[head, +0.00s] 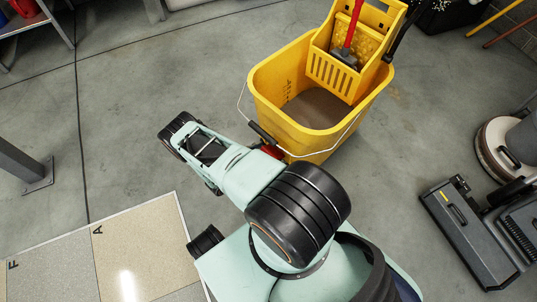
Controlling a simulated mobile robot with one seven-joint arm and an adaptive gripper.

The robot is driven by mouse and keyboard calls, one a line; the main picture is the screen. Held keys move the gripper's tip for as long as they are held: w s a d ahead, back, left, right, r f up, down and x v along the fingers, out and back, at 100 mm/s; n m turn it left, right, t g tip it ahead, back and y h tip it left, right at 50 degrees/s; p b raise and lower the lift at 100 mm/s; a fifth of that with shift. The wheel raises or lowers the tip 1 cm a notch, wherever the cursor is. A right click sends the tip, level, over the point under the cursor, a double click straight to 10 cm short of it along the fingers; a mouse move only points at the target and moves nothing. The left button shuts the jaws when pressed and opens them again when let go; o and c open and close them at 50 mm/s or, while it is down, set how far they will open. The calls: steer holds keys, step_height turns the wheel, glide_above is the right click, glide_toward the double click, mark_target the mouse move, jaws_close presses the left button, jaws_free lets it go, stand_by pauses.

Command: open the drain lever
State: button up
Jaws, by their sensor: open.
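The yellow mop bucket (331,137) stands on the floor at the upper middle. A small red part (273,151), which looks like the drain lever, shows low on its near left side. My pale green arm partly covers it, so its position cannot be told. My gripper (190,152) is open and looks empty. It points to the left, over bare floor left of the bucket and apart from the red part. The fingertips are small and seen from above.
A wire handle with a black grip (262,132) hangs on the bucket's near side. A wringer (345,65) with a red-handled tool sits in its back. A floor machine (480,225) stands at right. Tan floor panels (140,245) lie at lower left, a grey post (25,165) beyond. Floor left of the bucket is clear.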

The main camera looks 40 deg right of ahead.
steer(key=c, duration=1.2)
steer(key=shift+o, duration=0.2)
steer(key=shift+d+r+y+p, duration=0.2)
steer(key=shift+r+y+p, duration=0.35)
steer(key=shift+p, duration=0.45)
steer(key=shift+w+d+r+y+p, duration=0.1)
steer(key=shift+d+r+y+p, duration=0.05)
steer(key=shift+y+p, duration=0.3)
steer(key=shift+d+g+y+p, duration=0.15)
steer(key=shift+g+y+p, duration=0.15)
steer(key=shift+y+p, duration=0.2)
steer(key=o, duration=1.2)
steer(key=shift+c, duration=0.2)
